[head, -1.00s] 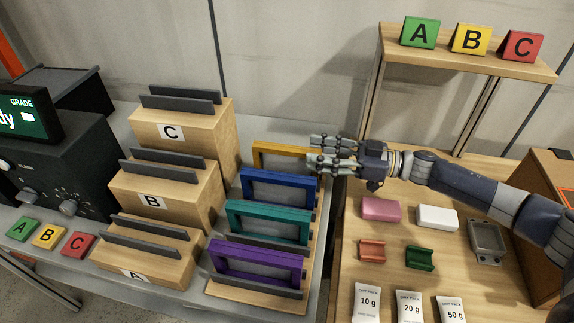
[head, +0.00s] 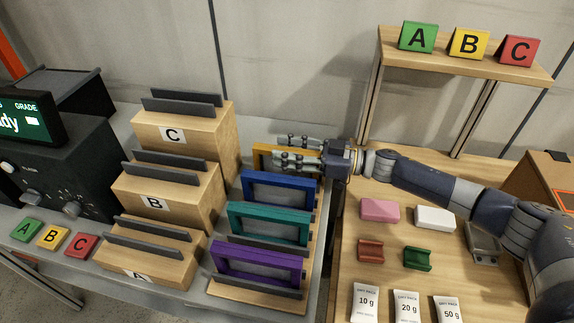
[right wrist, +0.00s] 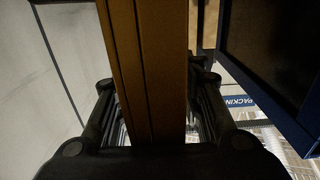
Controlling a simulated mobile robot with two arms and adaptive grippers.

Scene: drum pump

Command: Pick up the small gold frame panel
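The small gold frame panel (head: 259,158) stands at the back of the rack of frames. My right gripper (head: 283,151) reaches over it from the right and hides much of it. In the right wrist view the gold panel (right wrist: 145,70) runs upright between the two dark fingers (right wrist: 160,115), one on each side. The fingers are spread, and I see no clear grip on the panel. My left gripper is not in view.
Blue (head: 279,190), teal (head: 268,224) and purple (head: 257,262) frames stand in front of the gold one. Stepped wooden stands marked A, B and C (head: 186,136) are to the left. A shelf (head: 470,60) with letter signs is at the back right.

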